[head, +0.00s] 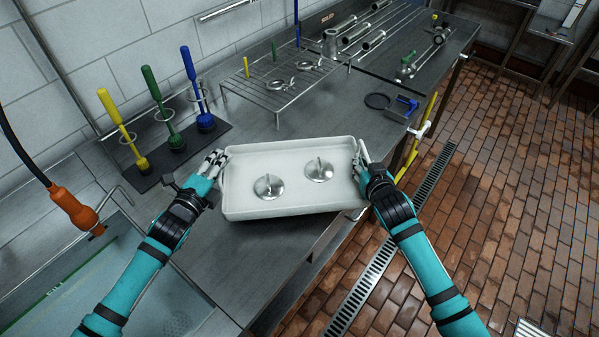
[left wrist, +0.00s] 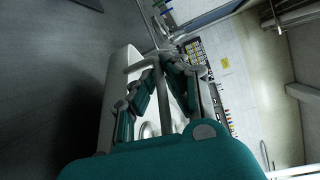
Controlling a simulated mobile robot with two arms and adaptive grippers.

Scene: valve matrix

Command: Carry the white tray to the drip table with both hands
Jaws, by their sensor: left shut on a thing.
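The white tray (head: 290,208) is in front of me in the head view, slightly turned, with two round metal parts (head: 269,186) (head: 319,169) in it. Its front right corner extends past the counter edge. I cannot tell whether its bottom touches the counter. My left gripper (head: 216,163) is shut on the tray's left end; its fingers also show in the left wrist view (left wrist: 160,85) around the tray's rim. My right gripper (head: 362,163) is at the tray's right end, its grip unclear. No surface is clearly marked as the drip table.
A wire rack (head: 258,92) with two metal parts stands behind the tray. Yellow, green and blue handled tools (head: 147,100) stand at the left, near a sink (head: 85,270). Pipes (head: 372,28) and a blue clamp (head: 407,105) lie farther back. Brick floor (head: 500,170) is open at right.

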